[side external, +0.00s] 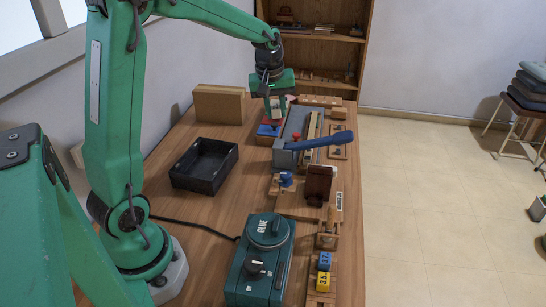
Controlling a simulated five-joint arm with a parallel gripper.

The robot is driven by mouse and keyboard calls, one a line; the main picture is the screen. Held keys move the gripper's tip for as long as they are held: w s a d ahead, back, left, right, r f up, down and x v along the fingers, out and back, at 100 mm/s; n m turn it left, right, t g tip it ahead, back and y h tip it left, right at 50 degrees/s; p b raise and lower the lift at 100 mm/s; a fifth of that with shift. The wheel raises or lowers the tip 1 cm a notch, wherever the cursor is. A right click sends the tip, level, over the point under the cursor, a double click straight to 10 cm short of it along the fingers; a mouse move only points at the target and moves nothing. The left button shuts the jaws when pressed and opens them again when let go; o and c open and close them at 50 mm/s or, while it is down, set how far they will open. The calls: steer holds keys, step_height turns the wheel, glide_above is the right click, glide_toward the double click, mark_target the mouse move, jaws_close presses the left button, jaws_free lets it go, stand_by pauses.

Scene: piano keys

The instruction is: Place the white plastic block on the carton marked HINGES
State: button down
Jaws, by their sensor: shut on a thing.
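My gripper (275,106) points down over the far part of the bench. It is shut on a small pale thing (274,103), which looks like the white plastic block; the fingers hide part of it. The held thing is above a blue and red item, and I cannot tell whether it touches anything below. A brown carton (219,104) stands at the back left of the bench, left of my gripper and apart from it. No lettering is readable on the carton from here, so I cannot confirm the HINGES mark.
A black open tray (204,164) sits in front of the carton. A grey machine with a blue lever (320,146) stands right of the tray. A teal machine (262,258) and blue and yellow numbered blocks (323,271) are nearer.

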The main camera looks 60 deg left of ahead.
steer(key=w+a+r, duration=0.1)
steer(key=a+r, duration=0.1)
steer(key=a, duration=0.7)
steer(key=w+a+r+m, duration=0.1)
steer(key=w+a+r, duration=0.1)
steer(key=a, duration=0.7)
steer(key=w+a+r, duration=0.1)
steer(key=a+r, duration=0.1)
steer(key=a, duration=0.7)
steer(key=shift+w+a+m+y, duration=0.2)
steer(key=shift+w+m+y, duration=0.1)
steer(key=shift+y, duration=0.1)
steer(key=shift+s+a, duration=0.1)
steer(key=shift+a, duration=0.05)
glide_above(219, 88)
steer(key=shift+g, duration=0.4)
steer(key=f, duration=0.7)
steer(key=shift+s+d, duration=0.25)
steer(key=shift+d, duration=0.05)
steer(key=shift+f, duration=1.95)
steer(key=shift+f, duration=0.1)
